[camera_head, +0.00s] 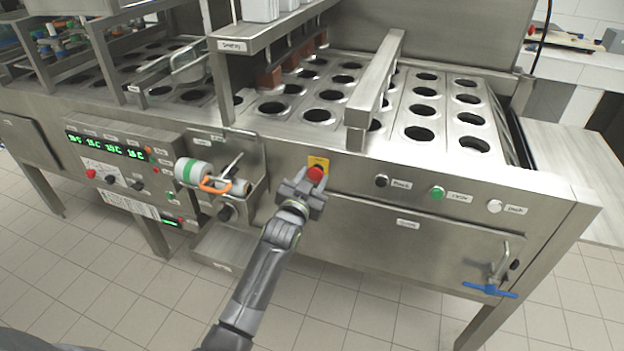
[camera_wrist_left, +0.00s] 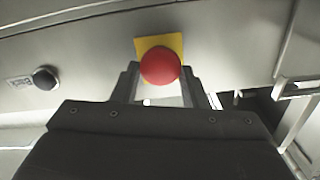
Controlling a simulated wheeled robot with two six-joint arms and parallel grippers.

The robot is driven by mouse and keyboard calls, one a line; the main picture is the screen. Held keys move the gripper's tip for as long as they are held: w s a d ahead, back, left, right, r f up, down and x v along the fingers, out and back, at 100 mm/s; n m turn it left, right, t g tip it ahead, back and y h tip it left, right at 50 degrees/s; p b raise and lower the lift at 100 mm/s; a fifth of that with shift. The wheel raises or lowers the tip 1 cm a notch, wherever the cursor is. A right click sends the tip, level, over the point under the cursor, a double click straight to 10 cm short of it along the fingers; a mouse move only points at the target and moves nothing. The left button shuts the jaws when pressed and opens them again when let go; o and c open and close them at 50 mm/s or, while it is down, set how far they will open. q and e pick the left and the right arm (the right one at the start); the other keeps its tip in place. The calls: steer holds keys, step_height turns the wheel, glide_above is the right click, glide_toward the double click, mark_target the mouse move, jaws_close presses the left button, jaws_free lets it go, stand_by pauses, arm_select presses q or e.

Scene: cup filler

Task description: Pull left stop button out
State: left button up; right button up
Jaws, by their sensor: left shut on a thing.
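The red stop button (camera_head: 315,174) sits on a yellow plate (camera_head: 319,162) on the machine's steel front panel. My left gripper (camera_head: 308,183) reaches up to it from below and is shut on the button. In the left wrist view the red button (camera_wrist_left: 160,67) shows between the two fingers, in front of its yellow plate (camera_wrist_left: 174,41). The button's stem is hidden behind its head. My right gripper is not in view.
Black (camera_head: 381,180), green (camera_head: 437,192) and white (camera_head: 494,206) buttons lie to the right on the panel. A control box with green displays (camera_head: 110,148) and a roll with an orange handle (camera_head: 216,185) are to the left. A blue-handled valve (camera_head: 489,289) is below right.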

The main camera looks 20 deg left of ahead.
arm_select(q)
jaws_close()
steer(key=shift+s+p, duration=0.5)
steer(key=shift+p, duration=0.3)
steer(key=shift+f, duration=0.2)
steer(key=o, duration=0.7)
jaws_free()
steer(key=shift+o, duration=1.3)
steer(key=shift+s+r, duration=0.1)
steer(key=shift+r, duration=0.1)
steer(key=shift+s, duration=0.35)
steer(key=s+b, duration=0.2)
steer(key=s, duration=1.4)
steer(key=shift+s+a, duration=0.3)
steer(key=shift+s, duration=0.05)
